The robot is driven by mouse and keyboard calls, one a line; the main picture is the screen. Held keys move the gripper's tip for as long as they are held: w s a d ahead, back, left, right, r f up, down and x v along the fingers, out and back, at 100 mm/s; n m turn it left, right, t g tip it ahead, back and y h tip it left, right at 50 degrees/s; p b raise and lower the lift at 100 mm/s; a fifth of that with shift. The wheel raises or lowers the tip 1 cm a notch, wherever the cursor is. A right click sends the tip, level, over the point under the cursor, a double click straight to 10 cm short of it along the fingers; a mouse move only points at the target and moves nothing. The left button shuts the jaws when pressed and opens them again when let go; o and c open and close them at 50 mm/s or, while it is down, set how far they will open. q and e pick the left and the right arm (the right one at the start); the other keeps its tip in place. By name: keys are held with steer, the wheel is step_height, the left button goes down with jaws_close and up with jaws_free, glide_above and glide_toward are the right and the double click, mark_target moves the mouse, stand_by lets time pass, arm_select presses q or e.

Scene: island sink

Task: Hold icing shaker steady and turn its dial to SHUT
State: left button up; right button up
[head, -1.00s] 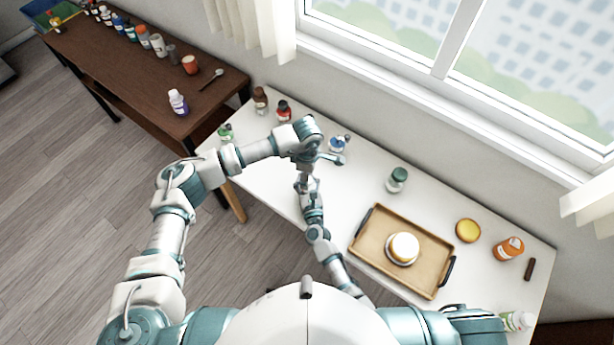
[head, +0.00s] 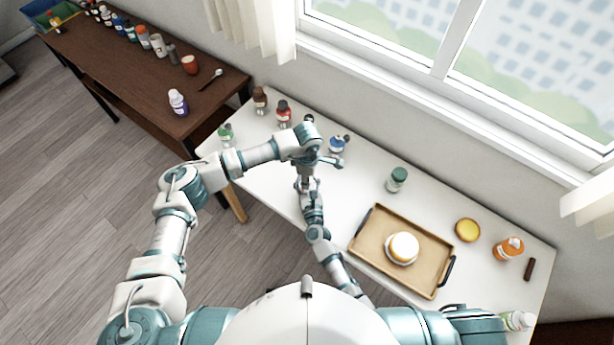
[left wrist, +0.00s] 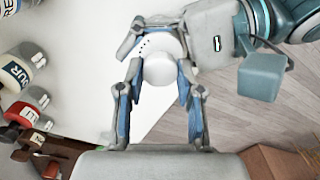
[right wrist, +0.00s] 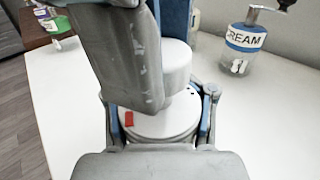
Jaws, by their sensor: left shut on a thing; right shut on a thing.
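The icing shaker shows as a white round knob on a wider white disc. In the left wrist view the knob (left wrist: 159,69) is between the blue-padded fingers of my left gripper (left wrist: 160,88), which is shut on it from above. Small dark dots show on the disc (left wrist: 160,45). In the right wrist view my right gripper (right wrist: 160,122) is shut around the shaker (right wrist: 160,124) from the side, below the left one. A red mark (right wrist: 129,118) shows on its rim. In the head view my left gripper (head: 306,166) hides most of the shaker. The dial's lettering is not readable.
A cream pump bottle (right wrist: 246,45) stands just behind. Several bottles, including a red one (head: 283,110), stand at the table's left end. A tray (head: 368,246) with a white-topped item (head: 404,247), a green-lidded jar (head: 397,178) and a yellow-topped tub (head: 467,229) are to the right.

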arm_select(q)
steer(key=shift+w, duration=0.1)
steer(key=n, duration=0.5)
steer(key=shift+n, duration=0.4)
arm_select(e)
steer(key=shift+a, duration=0.1)
arm_select(q)
steer(key=n, duration=0.5)
steer(key=shift+w+n, duration=0.15)
steer(key=shift+n, duration=0.25)
steer(key=shift+a+n, duration=0.1)
steer(key=shift+n, duration=0.2)
steer(key=o, duration=1.2)
